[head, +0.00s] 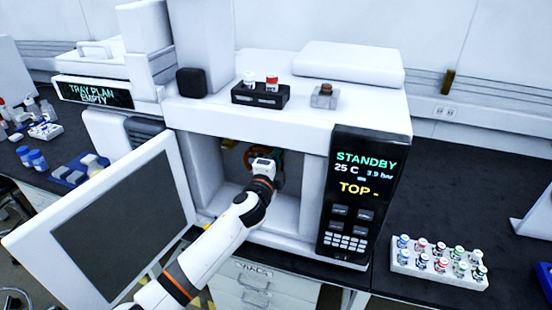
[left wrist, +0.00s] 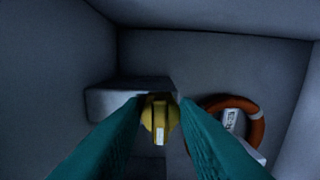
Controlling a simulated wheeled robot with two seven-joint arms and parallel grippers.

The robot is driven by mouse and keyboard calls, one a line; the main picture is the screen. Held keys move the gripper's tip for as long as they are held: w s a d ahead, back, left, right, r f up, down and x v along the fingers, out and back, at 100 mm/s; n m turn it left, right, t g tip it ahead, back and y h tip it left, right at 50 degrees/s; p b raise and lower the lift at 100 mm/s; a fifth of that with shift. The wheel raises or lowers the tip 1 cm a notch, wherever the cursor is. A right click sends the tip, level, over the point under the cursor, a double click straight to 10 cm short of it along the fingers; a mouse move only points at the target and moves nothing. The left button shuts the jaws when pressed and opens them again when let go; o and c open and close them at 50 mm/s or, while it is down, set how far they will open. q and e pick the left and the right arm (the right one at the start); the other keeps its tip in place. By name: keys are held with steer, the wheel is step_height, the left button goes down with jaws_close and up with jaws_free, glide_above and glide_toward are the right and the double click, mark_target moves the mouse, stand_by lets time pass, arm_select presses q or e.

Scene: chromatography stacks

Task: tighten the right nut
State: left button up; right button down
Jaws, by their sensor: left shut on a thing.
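My left arm reaches into the open compartment of the white instrument, and my left gripper (head: 263,167) is inside it. In the left wrist view, the two teal fingers of this gripper (left wrist: 160,102) close on a yellow nut (left wrist: 160,122) with a pale stripe on it. The nut sits in front of a grey block (left wrist: 112,101) on the compartment wall. I cannot tell how tight it is. No second nut can be made out. In the head view the nut is hidden behind my gripper. My right gripper is not in view.
An orange ring (left wrist: 257,128) with a pale label is close right of the fingers. The compartment walls are near. The open door (head: 110,215) stands left of my arm. A display panel (head: 358,190) reads STANDBY. A vial rack (head: 438,277) stands on the right bench.

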arm_select(q)
steer(key=shift+m, duration=0.3)
steer(key=o, duration=0.6)
steer(key=shift+s, duration=0.1)
steer(key=v, duration=1.2)
steer(key=shift+b, duration=0.35)
